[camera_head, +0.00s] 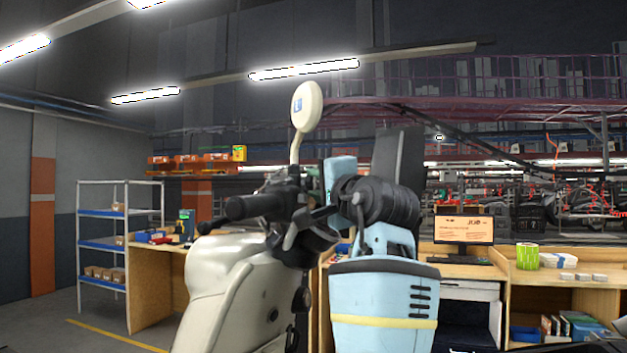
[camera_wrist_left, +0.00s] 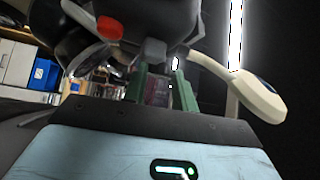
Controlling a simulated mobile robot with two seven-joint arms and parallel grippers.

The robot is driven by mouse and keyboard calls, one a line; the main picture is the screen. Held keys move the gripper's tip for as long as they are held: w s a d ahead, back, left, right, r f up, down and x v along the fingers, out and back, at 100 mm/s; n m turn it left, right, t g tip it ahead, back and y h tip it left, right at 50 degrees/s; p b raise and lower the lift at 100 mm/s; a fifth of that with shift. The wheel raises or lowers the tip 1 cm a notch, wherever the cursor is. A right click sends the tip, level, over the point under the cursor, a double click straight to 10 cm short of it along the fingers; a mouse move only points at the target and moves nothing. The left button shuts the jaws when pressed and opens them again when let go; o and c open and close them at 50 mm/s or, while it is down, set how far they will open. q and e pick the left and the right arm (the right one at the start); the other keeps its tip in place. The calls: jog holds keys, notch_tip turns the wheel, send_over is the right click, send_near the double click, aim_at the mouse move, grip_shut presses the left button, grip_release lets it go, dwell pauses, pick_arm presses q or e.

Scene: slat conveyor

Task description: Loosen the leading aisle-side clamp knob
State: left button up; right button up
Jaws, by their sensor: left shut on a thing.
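A pale scooter (camera_head: 222,286) stands in front of me in the head view, with black handlebar (camera_head: 262,205) and a cream round mirror (camera_head: 306,106). The mirror (camera_wrist_left: 252,95) is at the right in the left wrist view. My left gripper (camera_wrist_left: 160,75) has green fingers shut on a small grey block-like part (camera_wrist_left: 153,51) near the dark handlebar parts. I cannot tell whether this part is the clamp knob. In the head view my left gripper (camera_head: 339,172) is beside the handlebar, its fingertips hidden. No other clamp knob can be made out. My right gripper is out of view.
A red handlebar part (camera_wrist_left: 109,28) is close to the left gripper's fingers. Behind stand a wooden bench with a monitor (camera_head: 464,229), a green roll (camera_head: 527,256) and a blue-shelved rack (camera_head: 103,245). Floor at the lower left is clear.

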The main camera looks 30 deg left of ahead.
pick_arm(q)
jog(key=shift+s+r+m+h, duration=0.25)
jog(key=shift+r+m+h, duration=0.05)
jog(key=shift+r, duration=0.15)
jog(key=shift+w+m+g+h, duration=0.15)
jog(key=shift+m+g+h, duration=0.15)
jog(key=shift+m+h, duration=0.35)
jog(key=m+g+h, duration=0.2)
jog(key=m, duration=0.1)
jog(key=shift+w+a+r, duration=0.1)
jog(key=shift+r, duration=0.15)
jog(key=shift+w+r+m+g+h, duration=0.1)
jog(key=shift+m+g+h, duration=0.65)
jog(key=shift+g, duration=0.35)
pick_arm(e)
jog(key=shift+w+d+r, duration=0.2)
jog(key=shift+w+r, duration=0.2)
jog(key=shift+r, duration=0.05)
pick_arm(q)
jog(key=shift+w+g, duration=0.1)
jog(key=shift+g, duration=0.2)
jog(key=o, duration=1)
jog(key=shift+c, duration=0.2)
